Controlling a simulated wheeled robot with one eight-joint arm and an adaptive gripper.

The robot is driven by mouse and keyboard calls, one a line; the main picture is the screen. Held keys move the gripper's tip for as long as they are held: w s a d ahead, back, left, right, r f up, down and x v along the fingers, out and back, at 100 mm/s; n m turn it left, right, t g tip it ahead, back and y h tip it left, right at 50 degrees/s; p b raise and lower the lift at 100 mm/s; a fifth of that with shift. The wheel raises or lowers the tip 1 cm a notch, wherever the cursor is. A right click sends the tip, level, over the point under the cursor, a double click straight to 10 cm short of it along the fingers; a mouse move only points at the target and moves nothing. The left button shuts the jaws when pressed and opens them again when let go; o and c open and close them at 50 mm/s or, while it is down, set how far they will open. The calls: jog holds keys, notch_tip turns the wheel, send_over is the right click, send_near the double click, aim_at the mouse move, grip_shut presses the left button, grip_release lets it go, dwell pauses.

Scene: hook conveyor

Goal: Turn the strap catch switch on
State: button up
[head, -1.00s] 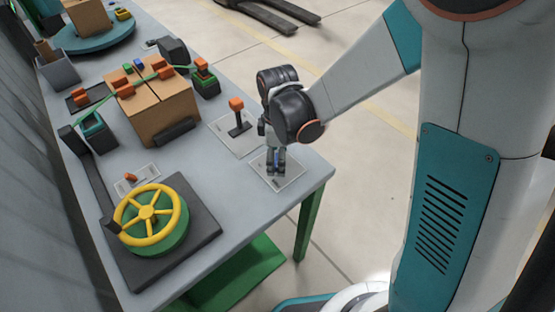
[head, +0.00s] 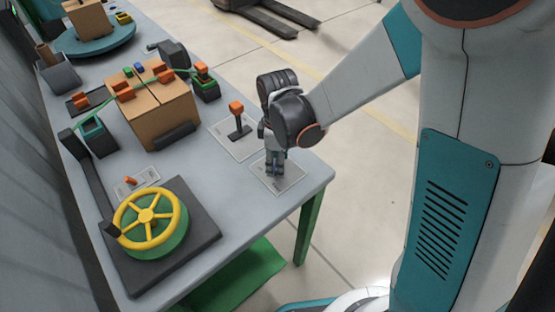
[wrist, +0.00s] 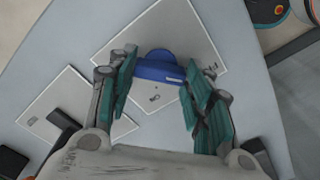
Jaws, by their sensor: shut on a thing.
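A blue switch knob (wrist: 158,68) sits on a white label plate (wrist: 190,32) near the table corner. My gripper (wrist: 160,80) points down over this plate, with its teal-padded fingers on either side of the knob, shut on it. In the head view my gripper (head: 275,172) stands low over the same plate (head: 291,181), and its fingers hide most of the knob. The printing on the plate is too small to read, so I cannot tell by name which switch is the strap catch.
An orange-topped lever (head: 237,116) stands on the neighbouring plate. A small orange toggle (head: 131,181) is near the yellow handwheel (head: 150,217). A strapped cardboard box (head: 165,118) stands behind. The grey table (head: 225,180) is clear between the handwheel and my gripper.

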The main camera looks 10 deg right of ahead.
jog(key=m, duration=0.4)
jog(key=m+b, duration=0.1)
jog(key=m, duration=0.3)
jog(key=shift+m, duration=0.3)
jog(key=m, duration=0.4)
jog(key=shift+m, duration=2.2)
jog(key=o, duration=1)
jog(key=shift+o, duration=0.2)
jog(key=shift+r, duration=0.1)
jog(key=shift+r, duration=3.6)
